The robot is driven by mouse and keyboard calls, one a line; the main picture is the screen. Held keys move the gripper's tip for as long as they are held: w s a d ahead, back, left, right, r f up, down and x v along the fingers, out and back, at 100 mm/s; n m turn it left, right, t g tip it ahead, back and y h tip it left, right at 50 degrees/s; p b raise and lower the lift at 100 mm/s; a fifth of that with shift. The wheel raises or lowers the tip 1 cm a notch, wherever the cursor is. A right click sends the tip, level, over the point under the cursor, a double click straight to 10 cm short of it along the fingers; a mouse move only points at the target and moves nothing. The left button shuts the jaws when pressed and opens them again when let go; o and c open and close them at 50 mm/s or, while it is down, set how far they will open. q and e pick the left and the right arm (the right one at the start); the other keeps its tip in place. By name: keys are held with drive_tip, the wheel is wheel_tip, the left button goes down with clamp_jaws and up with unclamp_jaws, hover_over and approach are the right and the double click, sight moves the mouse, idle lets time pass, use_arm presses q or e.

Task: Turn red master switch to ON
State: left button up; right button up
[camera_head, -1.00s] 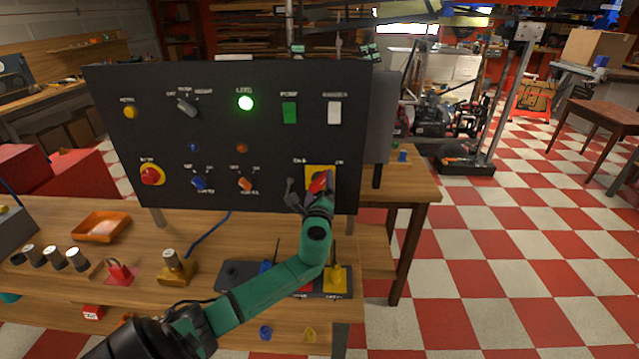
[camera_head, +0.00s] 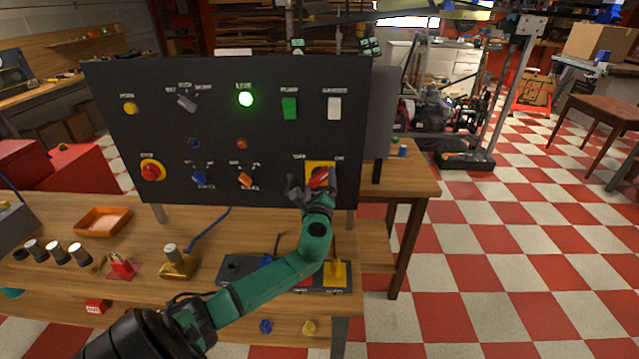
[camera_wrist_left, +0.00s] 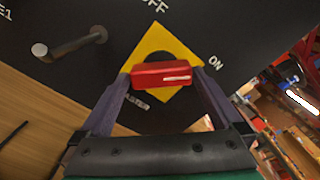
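The red master switch (camera_head: 318,178) sits on a yellow square plate (camera_head: 314,165) at the panel's lower right, labelled OFF at its upper left and ON at its upper right. In the left wrist view its red handle (camera_wrist_left: 162,74) lies level across the picture. In the head view it slants, upper end toward the ON side. My left gripper (camera_head: 316,188) is at the switch. In the wrist view its fingers (camera_wrist_left: 162,78) meet both ends of the handle with no clear gap. My right gripper is not in view.
The black panel (camera_head: 220,140) also carries a lit green lamp (camera_head: 246,99), a red stop button (camera_head: 151,172) and other knobs. A joystick box stands on the bench below my arm.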

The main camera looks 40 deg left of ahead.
use_arm(q)
drive_tip(key=b+v, duration=0.2)
drive_tip(key=v, duration=1.2)
drive_tip(key=shift+s+d, duration=0.2)
drive_tip(key=shift+s, duration=0.05)
